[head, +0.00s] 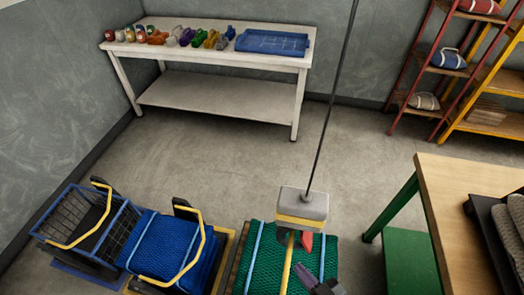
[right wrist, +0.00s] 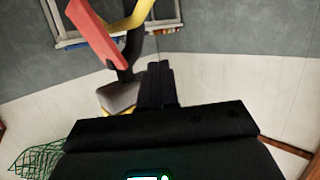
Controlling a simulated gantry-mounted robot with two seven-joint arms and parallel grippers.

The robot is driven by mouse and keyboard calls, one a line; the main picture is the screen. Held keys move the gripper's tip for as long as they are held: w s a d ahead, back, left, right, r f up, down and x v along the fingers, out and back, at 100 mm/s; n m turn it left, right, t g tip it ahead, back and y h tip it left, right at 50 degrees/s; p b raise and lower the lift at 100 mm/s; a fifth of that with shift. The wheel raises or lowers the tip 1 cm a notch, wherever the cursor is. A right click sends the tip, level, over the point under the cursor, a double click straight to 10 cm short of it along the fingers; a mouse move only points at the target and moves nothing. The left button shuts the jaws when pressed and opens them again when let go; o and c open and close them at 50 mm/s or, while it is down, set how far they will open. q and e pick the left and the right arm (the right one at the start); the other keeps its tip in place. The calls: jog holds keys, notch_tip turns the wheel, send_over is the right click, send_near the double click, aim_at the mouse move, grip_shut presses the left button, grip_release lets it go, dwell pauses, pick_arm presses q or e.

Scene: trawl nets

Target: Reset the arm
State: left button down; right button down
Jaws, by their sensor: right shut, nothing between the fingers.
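My right gripper (head: 302,270) is at the bottom of the head view, just right of a hanging yellow strap or bar (head: 287,265). Its dark fingers also show in the right wrist view (right wrist: 157,72), closed together with nothing between them. A grey and yellow hoist block (head: 303,205) hangs on a cable above the gripper. A red part (head: 306,241) hangs below the block; it shows large in the right wrist view (right wrist: 98,30). Whether the fingers touch the hanging parts I cannot tell. My left gripper is out of view.
A green net bundle (head: 262,252) lies below the hoist. Two blue carts stand left, one with a blue net (head: 160,240). A wooden table (head: 455,200) with green legs is right. A white bench (head: 215,62) with colourful items and a blue tray (head: 272,42) stands behind. Mid-floor is clear.

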jog(key=s+d+f+m+g+h+p, duration=0.2)
jog(key=s+d+m+g+h, duration=0.3)
jog(key=s+d+g+h, duration=0.45)
notch_tip(320, 180, up, 36)
jog(key=d+y+p, duration=0.1)
jog(key=p, duration=3.5)
jog(key=shift+s+d+y, duration=0.2)
jog(key=shift+s+y, duration=0.15)
